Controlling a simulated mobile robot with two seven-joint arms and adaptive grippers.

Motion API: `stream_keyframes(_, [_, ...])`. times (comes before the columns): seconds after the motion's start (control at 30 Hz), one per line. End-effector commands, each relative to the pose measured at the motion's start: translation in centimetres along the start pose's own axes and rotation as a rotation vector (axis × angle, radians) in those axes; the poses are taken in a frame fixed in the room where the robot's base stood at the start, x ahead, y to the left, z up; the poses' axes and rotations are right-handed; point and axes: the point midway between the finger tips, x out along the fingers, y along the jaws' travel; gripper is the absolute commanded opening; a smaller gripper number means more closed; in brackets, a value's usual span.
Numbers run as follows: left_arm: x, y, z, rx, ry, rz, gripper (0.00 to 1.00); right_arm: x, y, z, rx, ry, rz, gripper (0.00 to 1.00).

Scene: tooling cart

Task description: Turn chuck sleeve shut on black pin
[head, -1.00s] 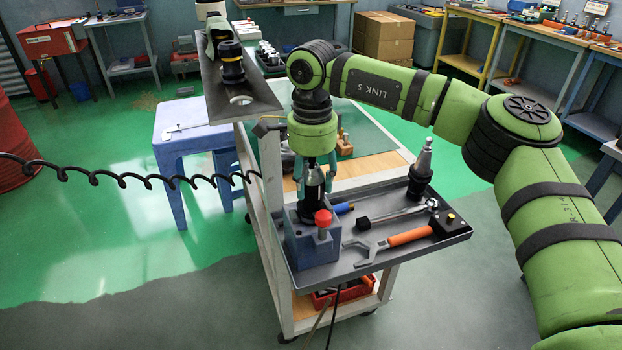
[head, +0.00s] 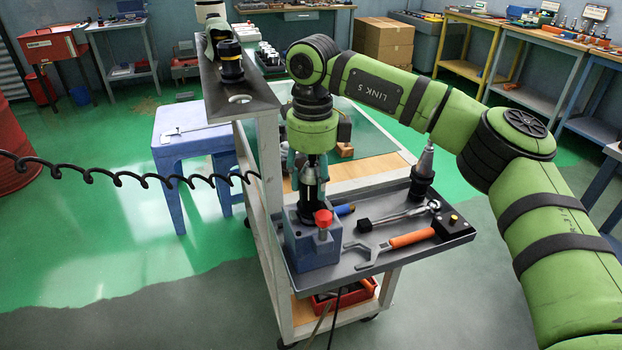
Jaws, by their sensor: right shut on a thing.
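My right gripper (head: 309,176) points straight down over the near corner of the cart's tray. It is shut around the chuck sleeve (head: 311,174), a grey metal piece that shows between the fingers. The chuck stands upright in a blue-grey holder block (head: 316,250) with a red knob (head: 323,218) on its near side. The black pin cannot be made out; the gripper and wrist cover the top of the chuck. My left gripper is not in view.
A raised shelf (head: 240,105) with a black holder (head: 231,62) stands left of my wrist.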

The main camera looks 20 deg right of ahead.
Motion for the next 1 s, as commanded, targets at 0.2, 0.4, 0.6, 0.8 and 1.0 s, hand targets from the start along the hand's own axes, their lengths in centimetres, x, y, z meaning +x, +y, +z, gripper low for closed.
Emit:
stream_keyframes(0.2, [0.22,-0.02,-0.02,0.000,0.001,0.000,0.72,0.44,0.02,-0.32,0.075,0.016,0.003,0.15])
stream_keyframes(0.4, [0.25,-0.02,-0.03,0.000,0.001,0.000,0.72,0.48,0.08,-0.33,0.099,0.017,0.005,0.15])
stream_keyframes(0.6, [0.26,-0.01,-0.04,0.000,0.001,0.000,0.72,0.51,0.12,-0.33,0.101,0.018,0.006,0.15])
stream_keyframes(0.8, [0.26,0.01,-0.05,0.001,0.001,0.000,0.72,0.55,0.15,-0.33,0.100,0.019,0.007,0.60])
stream_keyframes(1.0, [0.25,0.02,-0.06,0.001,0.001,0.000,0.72,0.34,0.13,-0.21,0.099,0.012,0.005,0.72])
